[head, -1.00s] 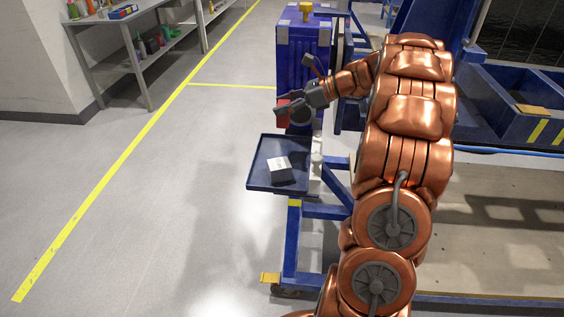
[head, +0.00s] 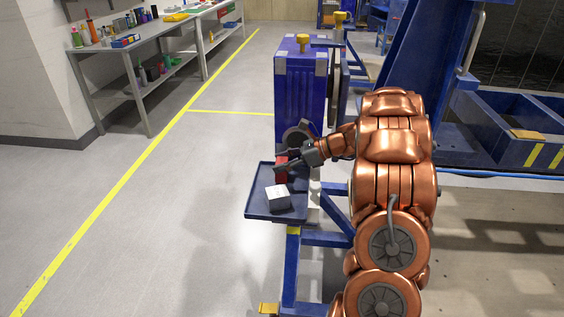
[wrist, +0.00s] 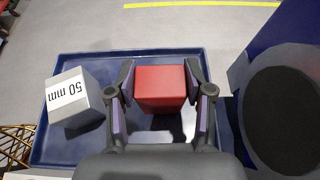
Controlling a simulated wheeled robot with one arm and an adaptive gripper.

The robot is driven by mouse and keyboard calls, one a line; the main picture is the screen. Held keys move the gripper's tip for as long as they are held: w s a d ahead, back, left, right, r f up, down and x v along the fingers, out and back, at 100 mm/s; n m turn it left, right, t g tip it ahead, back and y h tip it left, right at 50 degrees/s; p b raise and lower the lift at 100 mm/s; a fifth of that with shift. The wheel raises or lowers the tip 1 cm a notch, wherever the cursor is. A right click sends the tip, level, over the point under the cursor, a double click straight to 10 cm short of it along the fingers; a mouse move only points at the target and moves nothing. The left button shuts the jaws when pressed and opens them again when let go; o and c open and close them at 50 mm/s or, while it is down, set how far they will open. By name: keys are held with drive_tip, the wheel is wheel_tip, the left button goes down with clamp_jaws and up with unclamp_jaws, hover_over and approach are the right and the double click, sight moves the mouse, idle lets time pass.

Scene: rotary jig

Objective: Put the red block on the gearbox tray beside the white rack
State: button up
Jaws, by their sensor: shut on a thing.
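The red block (wrist: 160,88) is between the two fingers of my gripper (wrist: 162,80), which is shut on it. In the head view the red block (head: 281,159) and my gripper (head: 284,165) are at the far part of the dark blue tray (head: 262,213). The block is over the tray, low; I cannot tell whether it touches. A whitish box marked "50 mm" (wrist: 73,98) sits on the tray (wrist: 112,150), left of the red block in the wrist view and apart from it. The head view shows this box (head: 278,197) nearer the camera. No other white rack shows on the tray.
A blue gearbox housing (head: 300,95) stands just beyond the tray. A dark round part (wrist: 285,118) is close to the right of my gripper in the wrist view. Open floor (head: 150,225) lies left of the tray. A workbench (head: 120,50) stands at the far left.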

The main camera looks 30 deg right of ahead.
drive_tip(key=o, duration=1.5)
drive_tip(key=shift+f, duration=0.1)
drive_tip(key=shift+c, duration=0.2)
drive_tip(key=shift+s+d+r, duration=0.15)
drive_tip(key=shift+d+r, duration=0.05)
drive_tip(key=shift+r, duration=0.1)
drive_tip(key=v, duration=1.1)
drive_tip(key=shift+s+d, duration=0.15)
drive_tip(key=shift+d, duration=0.05)
